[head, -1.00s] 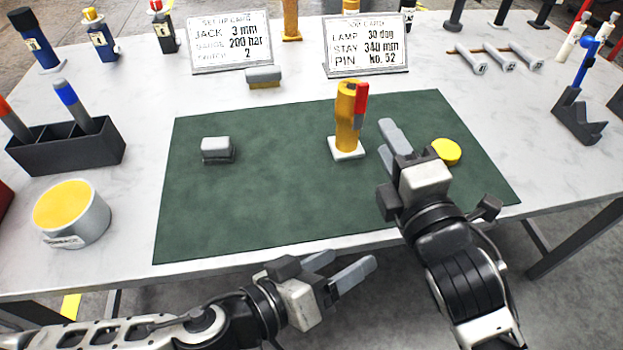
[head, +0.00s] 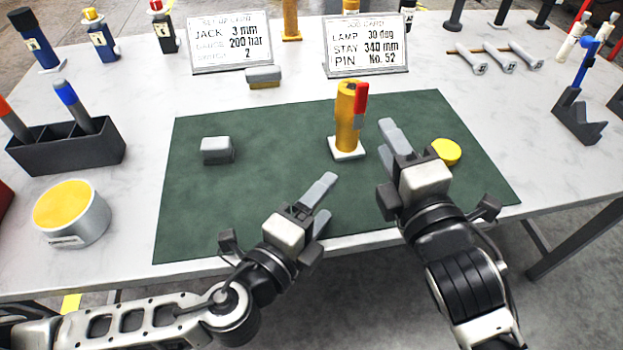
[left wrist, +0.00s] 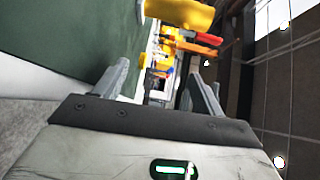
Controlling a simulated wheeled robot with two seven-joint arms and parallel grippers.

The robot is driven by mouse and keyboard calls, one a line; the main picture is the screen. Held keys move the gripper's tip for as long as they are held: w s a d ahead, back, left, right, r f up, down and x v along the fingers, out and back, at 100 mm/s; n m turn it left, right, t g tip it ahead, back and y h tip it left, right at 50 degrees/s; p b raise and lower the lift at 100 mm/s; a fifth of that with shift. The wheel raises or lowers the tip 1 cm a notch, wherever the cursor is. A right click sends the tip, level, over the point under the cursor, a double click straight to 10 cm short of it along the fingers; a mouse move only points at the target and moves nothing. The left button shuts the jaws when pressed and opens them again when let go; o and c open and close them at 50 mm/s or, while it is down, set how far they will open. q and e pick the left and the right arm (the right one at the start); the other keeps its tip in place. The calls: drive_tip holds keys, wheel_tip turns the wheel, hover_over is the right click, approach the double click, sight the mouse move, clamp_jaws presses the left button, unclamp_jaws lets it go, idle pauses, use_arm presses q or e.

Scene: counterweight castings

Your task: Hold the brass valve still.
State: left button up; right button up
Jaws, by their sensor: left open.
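The brass valve (head: 346,118), a yellow upright body with a red lever (head: 361,98) on its right side, stands on a white square base on the green mat (head: 270,130). My left gripper (head: 327,202) is open and empty over the mat's front part, its fingers pointing up toward the valve but apart from it. In the left wrist view a yellow body (left wrist: 182,12), apparently the valve, shows at the top edge, partly cut off. My right gripper (head: 384,139) is just right of the valve, its fingers apart with nothing seen between them; it does not visibly touch the valve.
A yellow round piece (head: 446,151) lies behind my right gripper. A grey block (head: 217,150) sits on the mat's left. A yellow-topped grey cylinder (head: 72,213) and a dark holder (head: 66,150) stand at left. Two cards (head: 230,42) stand behind. The mat between is clear.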

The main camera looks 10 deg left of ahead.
sight(344, 129)
use_arm(q)
drive_tip(key=m, duration=0.2)
drive_tip(key=w+m, duration=0.1)
drive_tip(key=m, duration=0.2)
drive_tip(key=shift+w+a+m+t+y, duration=0.25)
drive_tip(key=shift+w+m+t+y, duration=0.05)
drive_tip(key=shift+y, duration=0.1)
drive_tip(key=m, duration=0.2)
drive_tip(key=shift+w+a+m, duration=0.15)
drive_tip(key=shift+w+m, duration=0.15)
drive_tip(key=shift+w, duration=0.05)
drive_tip(key=m, duration=0.2)
drive_tip(key=w+m, duration=0.1)
drive_tip(key=m, duration=0.1)
drive_tip(key=m+y, duration=0.1)
drive_tip(key=m, duration=0.1)
drive_tip(key=shift+w+a+r+t, duration=0.15)
drive_tip(key=shift+w+a+t, duration=0.1)
drive_tip(key=shift+a+t, duration=0.15)
drive_tip(key=shift+w+a+m, duration=0.1)
drive_tip(key=shift+w+m, duration=0.1)
drive_tip(key=shift+m, duration=0.6)
drive_tip(key=shift+w, duration=0.2)
drive_tip(key=x, duration=1.5)
drive_tip(key=shift+w+r, duration=0.15)
drive_tip(key=shift+w, duration=0.2)
